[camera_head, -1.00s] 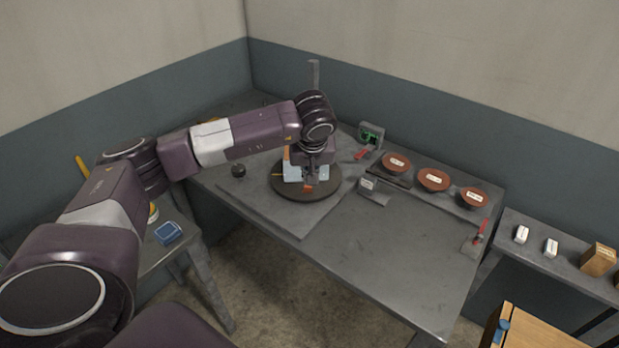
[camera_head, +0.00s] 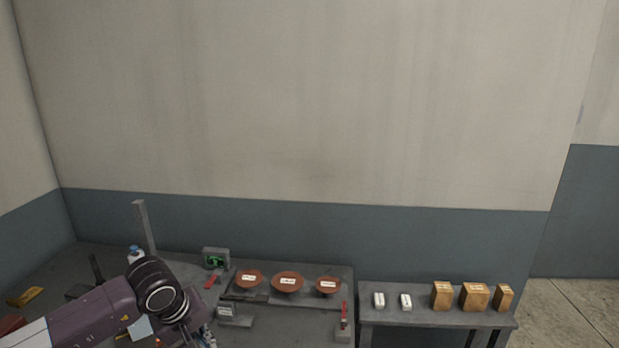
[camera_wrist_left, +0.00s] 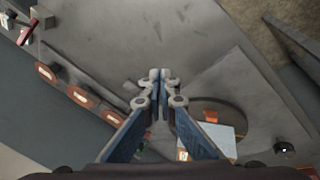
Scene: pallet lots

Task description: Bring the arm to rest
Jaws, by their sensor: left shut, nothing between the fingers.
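My left arm (camera_head: 92,318) reaches in from the lower left of the head view, over the grey table. Its gripper is mostly cut off at the bottom edge of that view. In the left wrist view my left gripper (camera_wrist_left: 160,76) has its two fingertips together with nothing between them. It hangs above the bare grey tabletop. Below and right of the fingers in that view is a round dark turntable (camera_wrist_left: 238,118) with a pale blue block (camera_wrist_left: 222,136) and an orange piece on it. The fingers partly cover these. My right gripper is not in view.
Several red-brown round dishes with labels (camera_head: 287,283) stand along the table's back. A green-faced device (camera_head: 214,259) and an upright post (camera_head: 144,226) stand left of them. A side shelf (camera_head: 420,318) at right holds white and brown boxes. A small black knob (camera_wrist_left: 284,149) lies near the turntable.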

